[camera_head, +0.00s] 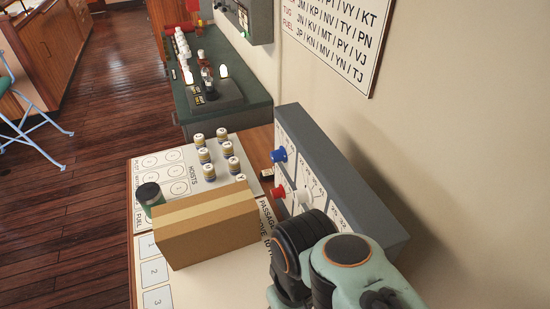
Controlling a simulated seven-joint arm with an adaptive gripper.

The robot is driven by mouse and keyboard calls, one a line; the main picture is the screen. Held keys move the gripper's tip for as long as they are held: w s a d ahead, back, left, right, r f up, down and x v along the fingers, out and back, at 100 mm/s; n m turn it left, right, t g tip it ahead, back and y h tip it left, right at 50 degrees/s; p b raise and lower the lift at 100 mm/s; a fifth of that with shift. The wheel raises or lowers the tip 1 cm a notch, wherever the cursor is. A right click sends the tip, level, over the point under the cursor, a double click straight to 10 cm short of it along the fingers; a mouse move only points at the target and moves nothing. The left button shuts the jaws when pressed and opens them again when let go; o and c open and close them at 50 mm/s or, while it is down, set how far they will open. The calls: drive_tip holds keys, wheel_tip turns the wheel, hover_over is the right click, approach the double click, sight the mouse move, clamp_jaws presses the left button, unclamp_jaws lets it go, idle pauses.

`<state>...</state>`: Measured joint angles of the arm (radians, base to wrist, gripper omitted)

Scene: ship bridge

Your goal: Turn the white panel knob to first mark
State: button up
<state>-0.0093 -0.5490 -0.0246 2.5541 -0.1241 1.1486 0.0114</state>
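The grey panel box (345,190) stands along the wall at the right, with a white sloped face carrying marks and knobs. The white knob (304,197) is on this face, just above my arm's joints and partly close behind them. A red knob (278,192) sits just left of it and a blue knob (279,155) sits farther up the face. The white knob's pointer and the marks around it are too small to read. My arm covers the near part of the panel.
A green console (222,116) lies beyond. The wall is close on the right.

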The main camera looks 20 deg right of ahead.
sight(295, 198)
drive_tip(key=w+d+f+m+g+h, duration=0.2)
drive_tip(key=w+d+f+m+h, duration=0.15)
drive_tip(key=w+m, duration=0.35)
drive_tip(key=w+d+f+m+g+h, duration=0.2)
drive_tip(key=w+d+f+m+h, duration=0.1)
drive_tip(key=w+d+m+h, duration=0.25)
drive_tip(key=w+a+r+m+t+h, duration=0.45)
drive_tip(key=w+m+h, duration=0.3)
drive_tip(key=h, duration=0.25)
drive_tip(key=shift+m+g, duration=0.4)
drive_tip(key=shift+g, duration=0.05)
drive_tip(key=d, duration=0.6)
drive_tip(key=shift+s+d, duration=0.15)
drive_tip(key=shift+d, duration=0.05)
clamp_jaws()
